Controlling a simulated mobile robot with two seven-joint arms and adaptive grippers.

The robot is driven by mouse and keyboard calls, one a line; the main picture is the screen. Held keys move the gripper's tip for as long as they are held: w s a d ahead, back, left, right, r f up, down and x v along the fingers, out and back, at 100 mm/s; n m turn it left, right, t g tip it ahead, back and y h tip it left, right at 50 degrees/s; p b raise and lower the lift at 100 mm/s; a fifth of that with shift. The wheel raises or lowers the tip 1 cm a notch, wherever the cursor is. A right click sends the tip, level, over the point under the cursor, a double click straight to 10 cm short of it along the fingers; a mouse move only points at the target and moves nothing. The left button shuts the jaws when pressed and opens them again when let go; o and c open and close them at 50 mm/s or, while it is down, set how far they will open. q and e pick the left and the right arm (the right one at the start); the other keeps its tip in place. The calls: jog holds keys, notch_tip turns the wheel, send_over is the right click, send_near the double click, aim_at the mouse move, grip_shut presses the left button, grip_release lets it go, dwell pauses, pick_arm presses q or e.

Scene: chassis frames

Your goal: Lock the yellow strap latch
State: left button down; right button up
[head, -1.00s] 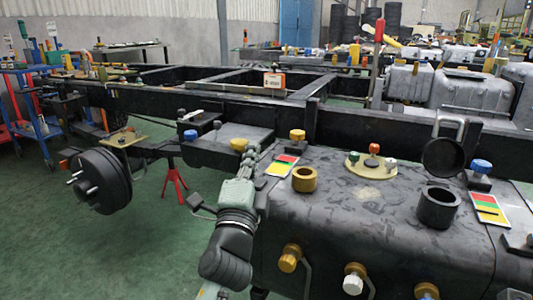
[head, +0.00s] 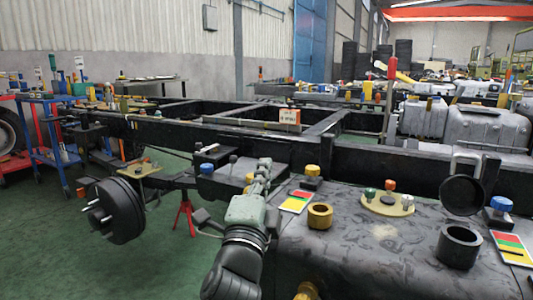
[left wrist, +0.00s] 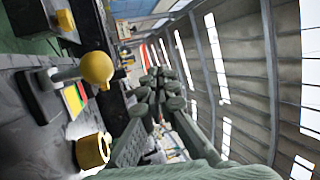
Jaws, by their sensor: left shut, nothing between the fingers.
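A yellow knob (head: 312,170) sits on a dark base at the back edge of the black tank. A second yellow knob (head: 250,178) is partly hidden behind my left gripper (head: 264,168). In the left wrist view a yellow ball knob (left wrist: 97,68) stands on a metal stem rising from a black base (left wrist: 38,96); I cannot tell which of the two it is. My left gripper also shows in the left wrist view (left wrist: 162,85), with its fingers together and empty. It is apart from the ball knob. My right gripper is not in view.
On the tank are a brass ring (head: 319,215), a coloured card (head: 297,202), a plate with small knobs (head: 388,204) and a black cup (head: 459,246). A blue knob (head: 500,204) is at right. Black chassis rails (head: 390,165) run behind; green floor (head: 165,255) is open at left.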

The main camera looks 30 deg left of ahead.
pick_arm(q)
notch_tip(320, 180, up, 5)
jog(key=shift+f, duration=0.2)
dwell(0.5)
